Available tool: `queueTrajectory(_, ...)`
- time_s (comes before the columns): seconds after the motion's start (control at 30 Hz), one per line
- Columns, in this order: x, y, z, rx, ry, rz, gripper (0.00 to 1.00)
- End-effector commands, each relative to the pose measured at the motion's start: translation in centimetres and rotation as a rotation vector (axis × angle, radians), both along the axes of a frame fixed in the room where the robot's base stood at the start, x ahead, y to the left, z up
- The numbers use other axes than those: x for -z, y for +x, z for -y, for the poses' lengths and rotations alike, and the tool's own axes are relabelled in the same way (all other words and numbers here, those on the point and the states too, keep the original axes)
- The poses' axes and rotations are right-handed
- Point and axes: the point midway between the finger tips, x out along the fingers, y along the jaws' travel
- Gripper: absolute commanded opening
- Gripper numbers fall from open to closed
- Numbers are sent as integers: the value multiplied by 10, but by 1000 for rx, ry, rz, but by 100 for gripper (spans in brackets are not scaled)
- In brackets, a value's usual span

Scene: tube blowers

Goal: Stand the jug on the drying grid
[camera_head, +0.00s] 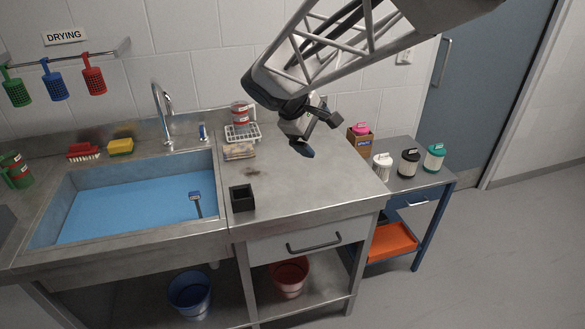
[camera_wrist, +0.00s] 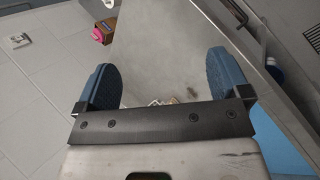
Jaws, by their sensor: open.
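The drying grid is most likely the small white wire rack (camera_head: 242,132) on the steel counter behind the sink's right end. A red and white vessel (camera_head: 239,112) shows at its back; I cannot tell if it stands on the rack or behind it. A green vessel (camera_head: 15,170) with what looks like a handle stands at the far left and looks most like the jug. My gripper (camera_head: 320,137) is open and empty above the counter's right part. In the wrist view its blue fingers (camera_wrist: 163,77) are wide apart, with bare steel between them.
The sink (camera_head: 130,205) with a blue floor lies left of the counter. A black open box (camera_head: 242,198) and a folded cloth (camera_head: 239,152) are near its right edge. Lidded containers (camera_head: 409,163) stand on the side cart.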

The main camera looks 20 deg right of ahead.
Motion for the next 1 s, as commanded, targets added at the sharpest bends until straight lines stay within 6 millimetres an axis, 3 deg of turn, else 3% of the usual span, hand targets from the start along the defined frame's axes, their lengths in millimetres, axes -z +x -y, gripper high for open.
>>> queueTrajectory(0.1,0,-36,-1,74,83,37,95)
queueTrajectory(0.6,15,-170,-23,399,440,182,95)
queueTrajectory(0.8,26,-214,-36,522,573,230,95)
queueTrajectory(1.0,32,-240,-44,601,660,261,95)
